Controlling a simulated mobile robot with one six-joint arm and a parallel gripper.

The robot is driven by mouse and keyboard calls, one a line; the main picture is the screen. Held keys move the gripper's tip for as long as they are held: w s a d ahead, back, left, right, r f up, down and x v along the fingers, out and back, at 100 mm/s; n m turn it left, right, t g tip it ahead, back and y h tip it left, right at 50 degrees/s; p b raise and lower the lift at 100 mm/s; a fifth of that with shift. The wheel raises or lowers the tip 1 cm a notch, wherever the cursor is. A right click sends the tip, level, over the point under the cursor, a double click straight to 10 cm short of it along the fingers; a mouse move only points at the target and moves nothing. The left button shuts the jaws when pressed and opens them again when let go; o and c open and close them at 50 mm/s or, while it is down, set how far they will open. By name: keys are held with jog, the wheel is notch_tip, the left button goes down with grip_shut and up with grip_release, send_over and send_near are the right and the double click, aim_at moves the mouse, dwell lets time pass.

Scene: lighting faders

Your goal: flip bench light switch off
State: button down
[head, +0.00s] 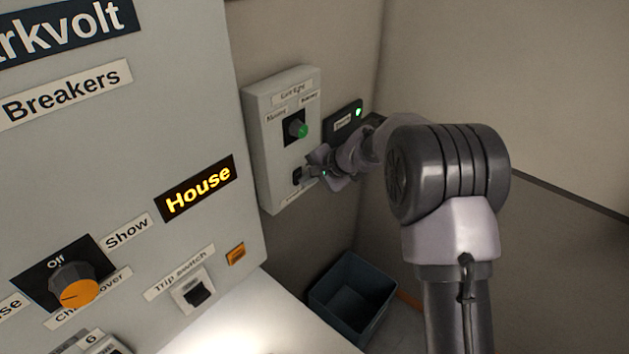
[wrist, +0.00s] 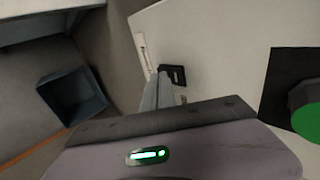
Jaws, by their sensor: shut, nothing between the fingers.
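A small black switch (head: 297,175) sits low on a pale wall box (head: 262,150), above a label strip too small to read. I take it to be the bench light switch. In the wrist view its black frame (wrist: 178,76) shows beside a white label strip. My gripper (head: 311,174) is shut and empty, with its fingertips right at the switch. In the wrist view the closed fingers (wrist: 160,80) overlap the frame's near edge. They hide part of the switch, so I cannot tell its position or whether they touch it.
A green-tipped knob (head: 298,129) is above the switch on the same box. A dark unit with a green light (head: 345,119) is beside it. The large "Breakers" cabinet (head: 140,140) fills the left. A blue bin (head: 350,305) stands below.

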jog(key=shift+w+a+r+t+y+b, duration=0.1)
jog(key=shift+w+r+t+y+b, duration=0.15)
jog(key=shift+b, duration=0.7)
jog(key=shift+w+a+r+t+y+b, duration=0.15)
jog(key=shift+r+b, duration=0.2)
jog(key=shift+b, duration=0.55)
jog(key=shift+s+d+r, duration=0.1)
jog(key=shift+s+r, duration=0.05)
jog(key=shift+r, duration=0.3)
jog(key=shift+f, duration=0.15)
